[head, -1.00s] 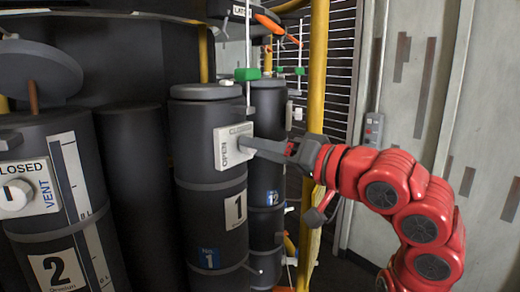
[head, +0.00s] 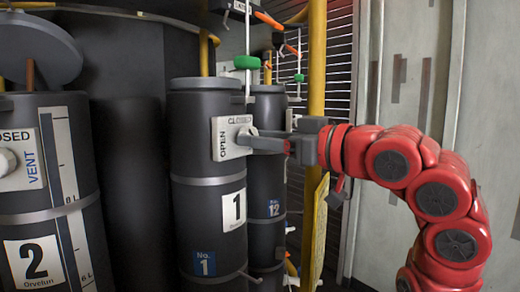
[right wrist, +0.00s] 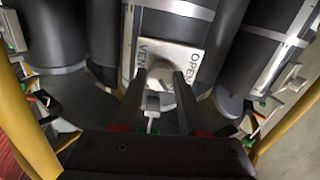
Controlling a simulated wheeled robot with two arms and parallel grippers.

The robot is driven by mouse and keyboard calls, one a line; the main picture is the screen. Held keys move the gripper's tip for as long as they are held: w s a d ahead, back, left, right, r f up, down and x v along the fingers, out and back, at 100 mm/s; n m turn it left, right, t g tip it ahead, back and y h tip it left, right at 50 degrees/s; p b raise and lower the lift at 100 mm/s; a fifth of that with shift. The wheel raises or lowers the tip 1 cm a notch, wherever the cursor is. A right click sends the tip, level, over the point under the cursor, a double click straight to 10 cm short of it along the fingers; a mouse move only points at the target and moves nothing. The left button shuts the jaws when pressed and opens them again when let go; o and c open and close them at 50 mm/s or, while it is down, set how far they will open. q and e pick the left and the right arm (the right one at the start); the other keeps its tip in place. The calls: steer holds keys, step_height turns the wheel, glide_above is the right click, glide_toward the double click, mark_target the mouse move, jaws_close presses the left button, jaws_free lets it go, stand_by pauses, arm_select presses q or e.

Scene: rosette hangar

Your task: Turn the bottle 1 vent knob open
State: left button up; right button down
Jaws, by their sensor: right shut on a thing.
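Bottle 1 (head: 207,155) is a dark grey upright cylinder with a "1" label. In the right wrist view, the knob (right wrist: 160,72) sits between the two finger ends, against the plate (right wrist: 185,60), where VENT and OPEN can be read. I cannot read the knob's exact angle. My left gripper is not in view.
Bottle 2 (head: 45,190) stands at the left with its own vent plate (head: 22,160). Bottle 12 (head: 268,170) stands close behind bottle 1. A yellow pole (head: 317,75) rises behind my right wrist. Green-tagged lines (head: 247,62) hang above bottle 1.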

steer(key=shift+n+b, duration=0.45)
steer(key=shift+n, duration=4.15)
steer(key=shift+c, duration=2.2)
jaws_free()
steer(key=shift+d, duration=0.1)
steer(key=b+v, duration=0.3)
steer(key=v, duration=1.4)
steer(key=shift+s+d, duration=0.1)
